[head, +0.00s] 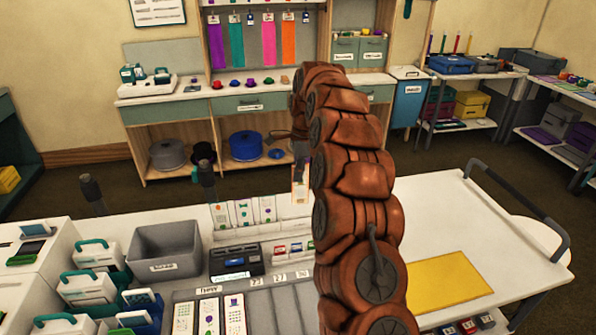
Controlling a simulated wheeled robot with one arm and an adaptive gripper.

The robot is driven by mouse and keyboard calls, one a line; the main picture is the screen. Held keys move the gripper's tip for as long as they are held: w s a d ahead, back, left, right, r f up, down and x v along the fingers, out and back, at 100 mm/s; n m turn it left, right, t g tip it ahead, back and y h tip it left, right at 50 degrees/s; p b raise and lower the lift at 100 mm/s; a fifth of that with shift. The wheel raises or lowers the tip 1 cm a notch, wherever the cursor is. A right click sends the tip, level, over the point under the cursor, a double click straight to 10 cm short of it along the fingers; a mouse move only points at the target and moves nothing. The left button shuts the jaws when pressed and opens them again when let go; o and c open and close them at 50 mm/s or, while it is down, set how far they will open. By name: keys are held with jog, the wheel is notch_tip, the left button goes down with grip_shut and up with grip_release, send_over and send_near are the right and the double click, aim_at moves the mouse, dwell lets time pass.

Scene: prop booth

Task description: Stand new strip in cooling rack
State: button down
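My arm rises in front of the camera, and my gripper (300,158) hangs at its far end, small and partly behind the arm. It appears shut on the upper end of a narrow upright strip (300,188) with a pale face and orange marks. Left of it, several white printed strips (243,213) stand upright in a row at the back of the counter, apparently in the cooling rack, whose body I cannot make out clearly. The held strip is just right of the row and slightly higher. Its contact with the rack cannot be told.
In front of the row are a dark device (236,262) and small cards (280,250). A grey bin (166,251) stands left. Flat strips (209,316) lie in a slotted tray at the front. A yellow sheet (447,282) lies right, with bare white counter behind it.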

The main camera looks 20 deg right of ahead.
send_over(297, 199)
jog(key=shift+f+b, duration=0.3)
jog(key=shift+f, duration=1.85)
jog(key=shift+w+f+b, duration=0.1)
jog(key=shift+f+b, duration=0.45)
jog(key=shift+f, duration=0.5)
jog(key=shift+f+b, duration=0.3)
jog(key=shift+f, duration=0.05)
jog(key=shift+f+b, duration=0.45)
jog(key=shift+f, duration=0.85)
